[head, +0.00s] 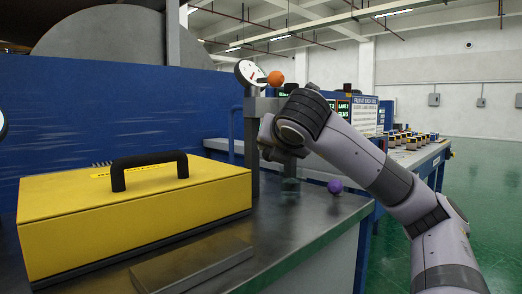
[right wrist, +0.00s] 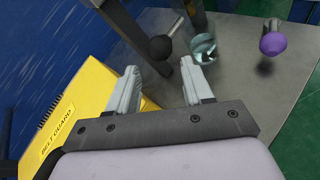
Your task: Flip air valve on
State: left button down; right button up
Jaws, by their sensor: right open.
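No part carries a readable air valve label. In the right wrist view a black ball knob (right wrist: 161,48) sits by a dark post, beyond my fingers. A purple knob (right wrist: 272,43) is further right, also seen in the head view (head: 335,186). My right gripper (right wrist: 165,85) is open, with nothing between its fingers, and short of the black knob. In the head view its arm partly covers the post. My left gripper is not in view.
A yellow belt guard box (head: 130,215) with a black handle fills the bench's left side. A flat grey plate (head: 192,267) lies in front. A round gauge (head: 248,73) and an orange ball (head: 275,78) top the post. The bench's right front (head: 300,235) is clear.

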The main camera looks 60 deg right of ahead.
aim_at(276, 78)
jog(key=k+j, duration=0.2)
jog(key=j, duration=0.2)
jog(key=k+j, duration=0.45)
jog(key=j, duration=0.3)
